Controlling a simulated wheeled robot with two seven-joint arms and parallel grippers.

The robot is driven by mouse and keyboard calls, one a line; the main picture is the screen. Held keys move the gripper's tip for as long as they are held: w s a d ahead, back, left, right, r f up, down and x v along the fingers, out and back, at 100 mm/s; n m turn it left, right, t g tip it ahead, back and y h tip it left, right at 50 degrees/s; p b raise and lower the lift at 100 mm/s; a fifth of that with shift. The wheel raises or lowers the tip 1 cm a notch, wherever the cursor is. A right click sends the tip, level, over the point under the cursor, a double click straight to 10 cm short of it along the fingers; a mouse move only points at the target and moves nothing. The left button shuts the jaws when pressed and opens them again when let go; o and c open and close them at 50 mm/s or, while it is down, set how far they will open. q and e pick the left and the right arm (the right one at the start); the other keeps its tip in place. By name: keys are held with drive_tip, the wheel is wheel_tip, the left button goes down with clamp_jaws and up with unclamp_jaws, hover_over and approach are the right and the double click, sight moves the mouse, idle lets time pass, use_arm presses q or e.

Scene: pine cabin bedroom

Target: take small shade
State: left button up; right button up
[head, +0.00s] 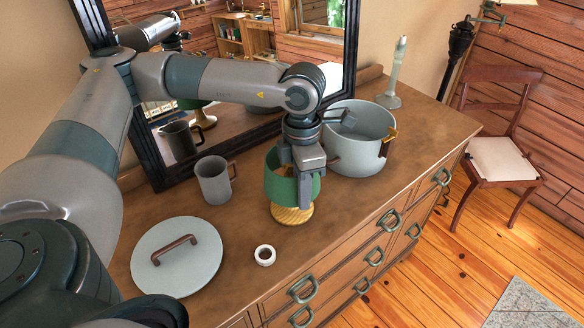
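The small shade (273,184) is a dark green drum on a round wooden base (292,214), standing on the dresser near the middle of the head view. My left gripper (305,200) points down over the shade. One finger shows in front of the shade's near right side, overlapping it. The other finger is hidden, so I cannot tell whether the gripper has closed on the rim. The shade looks upright and still over its base. My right gripper is not in view.
On the dresser (225,270) stand a grey mug (212,183), a large pot (350,150), a pale candlestick (390,98), a lid (160,270) and a small white ring (265,255). A framed mirror (150,165) stands behind. A chair (500,150) stands at right.

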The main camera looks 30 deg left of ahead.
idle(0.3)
use_arm(q)
clamp_jaws()
wheel_tip(320, 180, up, 8)
drive_tip(key=b, duration=0.3)
drive_tip(key=shift+r, duration=0.25)
drive_tip(key=shift+r+b, duration=0.35)
drive_tip(key=shift+r, duration=0.4)
drive_tip(key=shift+r, duration=0.1)
